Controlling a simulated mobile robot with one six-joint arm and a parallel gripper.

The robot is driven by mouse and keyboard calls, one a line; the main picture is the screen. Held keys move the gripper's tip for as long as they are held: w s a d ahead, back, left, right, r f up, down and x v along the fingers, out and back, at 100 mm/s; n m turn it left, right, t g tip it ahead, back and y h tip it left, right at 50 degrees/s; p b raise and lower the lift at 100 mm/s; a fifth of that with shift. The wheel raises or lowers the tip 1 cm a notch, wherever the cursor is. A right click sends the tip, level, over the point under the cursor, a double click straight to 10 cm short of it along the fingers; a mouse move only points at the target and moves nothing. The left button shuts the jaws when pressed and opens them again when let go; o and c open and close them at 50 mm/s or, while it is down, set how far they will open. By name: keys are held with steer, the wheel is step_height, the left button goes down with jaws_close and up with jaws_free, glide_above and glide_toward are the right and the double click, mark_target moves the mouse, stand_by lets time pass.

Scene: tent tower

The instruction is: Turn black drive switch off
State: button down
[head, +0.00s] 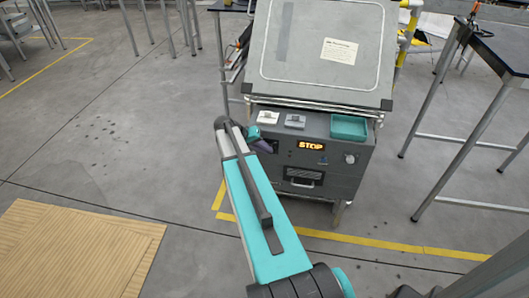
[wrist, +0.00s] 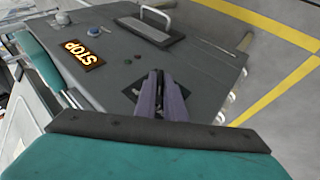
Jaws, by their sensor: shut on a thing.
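The black drive switch's dark square plate (wrist: 131,92) shows on the grey cabinet's front panel in the wrist view. My gripper (wrist: 161,78) is over this plate, with its two dark fingers close together. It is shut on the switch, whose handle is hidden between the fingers. In the head view my gripper (head: 263,145) is against the left part of the panel and hides much of the switch. I cannot tell which way the handle is turned. An orange lit STOP display (head: 311,146) is to the right of my gripper.
The grey cabinet (head: 345,178) also carries a round knob (head: 349,158), a small blue button (head: 322,160) and a lower handle (head: 303,181). A teal tray (head: 349,127) sits on its ledge. A table (head: 490,55) stands at right.

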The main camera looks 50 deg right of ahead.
steer(key=shift+d+f+g+h+b, duration=0.1)
steer(key=shift+d+g+h+b, duration=0.2)
steer(key=shift+g, duration=0.4)
steer(key=shift+a, duration=0.1)
steer(key=c, duration=1.8)
jaws_free()
steer(key=shift+c, duration=0.2)
steer(key=shift+a, duration=0.1)
steer(key=shift+n, duration=0.3)
steer(key=v, duration=1.3)
steer(key=shift+w+a+b, duration=0.2)
steer(key=shift+a+b, duration=0.2)
steer(key=shift+b, duration=0.05)
